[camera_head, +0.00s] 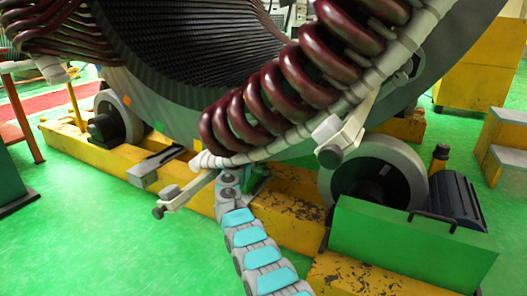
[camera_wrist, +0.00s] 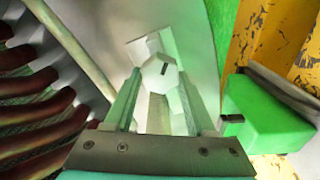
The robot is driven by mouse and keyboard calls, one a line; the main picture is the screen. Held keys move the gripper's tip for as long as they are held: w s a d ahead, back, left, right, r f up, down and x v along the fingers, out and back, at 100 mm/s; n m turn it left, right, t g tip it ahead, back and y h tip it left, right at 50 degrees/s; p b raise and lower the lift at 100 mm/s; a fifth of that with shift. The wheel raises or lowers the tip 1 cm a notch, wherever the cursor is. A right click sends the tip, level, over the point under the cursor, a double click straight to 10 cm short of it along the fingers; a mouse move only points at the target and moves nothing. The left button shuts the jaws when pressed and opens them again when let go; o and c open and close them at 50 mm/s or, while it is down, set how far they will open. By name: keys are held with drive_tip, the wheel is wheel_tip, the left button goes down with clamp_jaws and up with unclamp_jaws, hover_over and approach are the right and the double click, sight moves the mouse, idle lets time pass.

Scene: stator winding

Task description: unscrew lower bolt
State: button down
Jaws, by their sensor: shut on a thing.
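In the wrist view, a pale hexagonal bolt head (camera_wrist: 159,74) with a small dark mark sits between the two fingertips of my gripper (camera_wrist: 160,82). The fingers close in from both sides and are shut on it. Behind it is a light bracket or plate (camera_wrist: 140,47). In the head view, my arm reaches up from the bottom to the underside of the big stator (camera_head: 290,150). There my wrist hides the fingertips and the bolt. A pale clamp arm (camera_head: 185,193) with a dark knob juts out left of my wrist.
A second clamp arm (camera_head: 345,132) stands higher to the right. Dark red coils (camera_head: 290,85) curve above my wrist. A yellow base beam (camera_head: 290,205) runs beneath the stator. A green housing (camera_head: 405,245) and a roller (camera_head: 375,180) stand close on the right. The green floor at left is clear.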

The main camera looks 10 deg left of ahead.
drive_tip(key=shift+f+n+p, duration=0.15)
drive_tip(key=shift+n+p, duration=0.6)
drive_tip(key=shift+n, duration=1.1)
drive_tip(key=shift+f+n+p, duration=0.1)
drive_tip(key=shift+n+p, duration=0.6)
drive_tip(key=shift+n, duration=1.15)
drive_tip(key=shift+c, duration=1.1)
unclamp_jaws()
drive_tip(key=shift+s, duration=0.1)
